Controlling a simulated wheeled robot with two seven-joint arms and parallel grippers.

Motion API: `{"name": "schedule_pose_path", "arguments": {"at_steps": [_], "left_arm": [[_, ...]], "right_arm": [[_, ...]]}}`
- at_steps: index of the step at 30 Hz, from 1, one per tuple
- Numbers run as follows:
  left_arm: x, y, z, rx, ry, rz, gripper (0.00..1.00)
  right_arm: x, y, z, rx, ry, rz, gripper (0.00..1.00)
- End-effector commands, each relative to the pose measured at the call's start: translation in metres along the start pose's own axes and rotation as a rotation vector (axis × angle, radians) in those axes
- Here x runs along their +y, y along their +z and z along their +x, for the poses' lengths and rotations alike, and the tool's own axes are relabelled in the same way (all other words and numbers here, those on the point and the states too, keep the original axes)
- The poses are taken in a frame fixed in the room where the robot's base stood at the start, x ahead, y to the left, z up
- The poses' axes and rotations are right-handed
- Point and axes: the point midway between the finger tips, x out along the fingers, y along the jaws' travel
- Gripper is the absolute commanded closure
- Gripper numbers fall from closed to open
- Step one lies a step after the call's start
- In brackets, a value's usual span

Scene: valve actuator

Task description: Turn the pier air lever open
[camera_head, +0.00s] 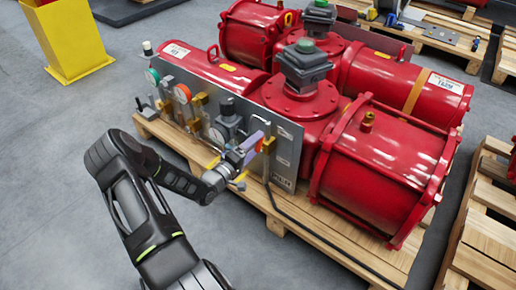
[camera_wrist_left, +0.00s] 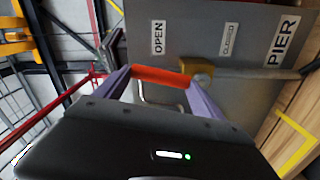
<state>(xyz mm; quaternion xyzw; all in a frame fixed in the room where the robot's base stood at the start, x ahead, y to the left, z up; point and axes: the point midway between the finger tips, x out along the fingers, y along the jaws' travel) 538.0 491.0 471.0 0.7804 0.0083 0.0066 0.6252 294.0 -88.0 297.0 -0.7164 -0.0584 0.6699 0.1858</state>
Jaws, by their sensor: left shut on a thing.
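The pier air lever is an orange-red handle (camera_wrist_left: 160,77) on a brass valve (camera_wrist_left: 197,72), mounted on a grey panel. In the left wrist view it lies across the picture between the two purple fingers of my left gripper (camera_wrist_left: 158,84), which is shut on it. The panel carries the labels OPEN (camera_wrist_left: 158,37), CLOSED (camera_wrist_left: 229,39) and PIER (camera_wrist_left: 283,41). The handle's free end points to the picture's left, below OPEN. In the head view my left gripper (camera_head: 250,149) is at the panel's near right part, and the lever is mostly hidden there.
Red actuator cylinders (camera_head: 380,165) stand behind the panel (camera_head: 283,160) on a wooden pallet (camera_head: 330,235). A thin pipe runs near the valve. Grey floor (camera_head: 60,150) is free at the left.

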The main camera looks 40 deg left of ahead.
Motion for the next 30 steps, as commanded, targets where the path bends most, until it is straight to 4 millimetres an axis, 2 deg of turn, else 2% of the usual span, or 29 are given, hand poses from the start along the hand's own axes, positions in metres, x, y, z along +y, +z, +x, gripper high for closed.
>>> {"name": "schedule_pose_path", "arguments": {"at_steps": [9,24,25,30], "left_arm": [[-0.0014,-0.0113,-0.0003,0.002,0.000,-0.141,0.94],[-0.0023,-0.0127,-0.0005,0.003,0.000,-0.166,0.94],[-0.0022,-0.0127,-0.0005,0.003,0.000,-0.166,0.19],[-0.0021,-0.0122,-0.0003,0.002,0.000,-0.165,0.05]], "right_arm": [[-0.0014,0.0008,-0.0019,-0.002,-0.001,-0.001,0.64],[-0.0014,0.0009,-0.0019,-0.002,-0.001,-0.001,0.64],[-0.0014,0.0009,-0.0019,-0.002,-0.001,-0.001,0.64],[-0.0013,0.0008,-0.0019,-0.002,-0.001,-0.001,0.64]]}}
